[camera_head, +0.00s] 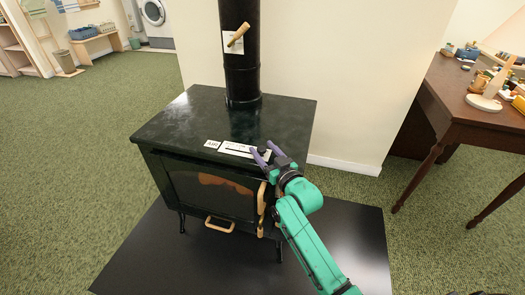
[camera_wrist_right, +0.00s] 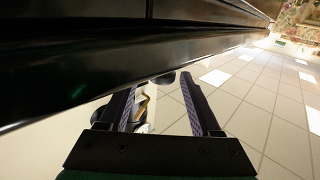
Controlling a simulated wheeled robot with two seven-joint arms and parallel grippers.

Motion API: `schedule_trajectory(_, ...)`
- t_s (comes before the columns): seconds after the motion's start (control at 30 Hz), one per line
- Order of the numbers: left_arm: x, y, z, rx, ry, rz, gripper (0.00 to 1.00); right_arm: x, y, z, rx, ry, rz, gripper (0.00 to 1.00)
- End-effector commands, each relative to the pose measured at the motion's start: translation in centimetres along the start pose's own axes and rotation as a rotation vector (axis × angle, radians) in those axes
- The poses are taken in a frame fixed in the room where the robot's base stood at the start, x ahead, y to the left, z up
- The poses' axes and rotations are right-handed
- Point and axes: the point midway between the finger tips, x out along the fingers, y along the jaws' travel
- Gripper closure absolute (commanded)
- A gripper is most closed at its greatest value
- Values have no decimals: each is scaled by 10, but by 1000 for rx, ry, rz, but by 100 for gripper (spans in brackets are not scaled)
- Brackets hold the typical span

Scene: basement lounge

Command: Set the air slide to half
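The dark green stove (camera_head: 215,112) stands in the middle of the head view. A white slide plate (camera_head: 236,149) with dark marks lies along its front top edge, beside a small white label (camera_head: 212,144). A small dark knob (camera_head: 263,150) shows at the plate's right end. My right gripper (camera_head: 266,154) is open at that end, its fingers on either side of the knob. In the right wrist view a dark round knob (camera_wrist_right: 165,78) shows between the two spread fingertips; I cannot tell whether they touch it. My left gripper is not in view.
The stovepipe (camera_head: 240,60) with a wooden damper handle (camera_head: 238,34) rises behind. Wooden door handles (camera_head: 219,225) are on the stove front. The stove stands on a black floor plate (camera_head: 215,262). A brown table (camera_head: 465,95) with small items stands at right.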

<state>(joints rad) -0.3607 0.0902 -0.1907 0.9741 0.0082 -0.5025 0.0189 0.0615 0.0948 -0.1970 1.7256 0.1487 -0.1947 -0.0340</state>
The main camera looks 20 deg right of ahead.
Motion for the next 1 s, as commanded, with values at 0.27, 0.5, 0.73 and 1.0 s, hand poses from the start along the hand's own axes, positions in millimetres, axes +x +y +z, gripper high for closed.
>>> schedule_trajectory(0.27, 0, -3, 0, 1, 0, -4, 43, -1, 0, 0, 0, 0, 0, 100)
schedule_trajectory(0.5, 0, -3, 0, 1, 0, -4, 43, -1, 0, 1, 1, -2, -1, 100)
schedule_trajectory(0.73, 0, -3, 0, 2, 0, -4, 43, -1, -1, 2, 2, -4, -2, 100)
schedule_trajectory(1.0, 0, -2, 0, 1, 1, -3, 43, -1, -1, 4, 3, -6, -3, 100)
